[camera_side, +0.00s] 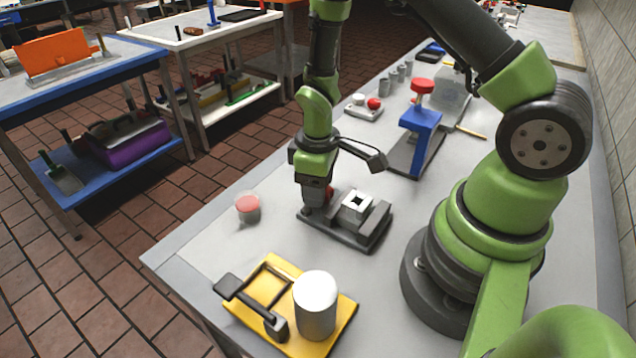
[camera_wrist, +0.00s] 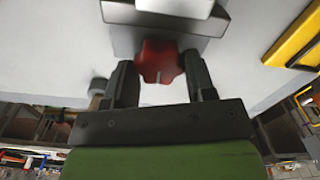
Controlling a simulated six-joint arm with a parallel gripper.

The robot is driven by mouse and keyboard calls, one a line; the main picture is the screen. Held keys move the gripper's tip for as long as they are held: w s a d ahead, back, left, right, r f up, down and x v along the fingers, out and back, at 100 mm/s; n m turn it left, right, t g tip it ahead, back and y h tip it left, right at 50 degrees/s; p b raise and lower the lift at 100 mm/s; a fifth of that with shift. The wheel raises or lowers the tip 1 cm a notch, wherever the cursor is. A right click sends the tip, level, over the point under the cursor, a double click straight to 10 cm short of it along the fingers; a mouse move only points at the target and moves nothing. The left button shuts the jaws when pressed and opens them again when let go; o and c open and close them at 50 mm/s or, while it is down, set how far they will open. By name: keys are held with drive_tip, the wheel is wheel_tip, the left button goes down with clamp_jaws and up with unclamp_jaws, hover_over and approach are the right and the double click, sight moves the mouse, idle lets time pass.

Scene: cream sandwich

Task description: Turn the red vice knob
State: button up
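The red vice knob (camera_wrist: 159,62) is a lobed knob at the end of the vice, seen between my two fingers in the wrist view. In the side view only a bit of the red knob (camera_side: 328,191) shows beside my gripper (camera_side: 316,205). My gripper points down at the vice's left end.
A yellow tray (camera_side: 342,322) with a white cylinder (camera_side: 316,305) stands in front. A red-topped jar (camera_side: 248,208) is left of the vice. A blue press (camera_side: 420,135) with a red top stands behind it. The grey table (camera_side: 200,255) is clear around the jar.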

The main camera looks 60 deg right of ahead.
drive_tip(key=c, duration=0.4)
drive_tip(key=shift+d+m, duration=0.1)
drive_tip(key=shift+m, duration=2.8)
drive_tip(key=o, duration=0.9)
wheel_tip(320, 180, up, 10)
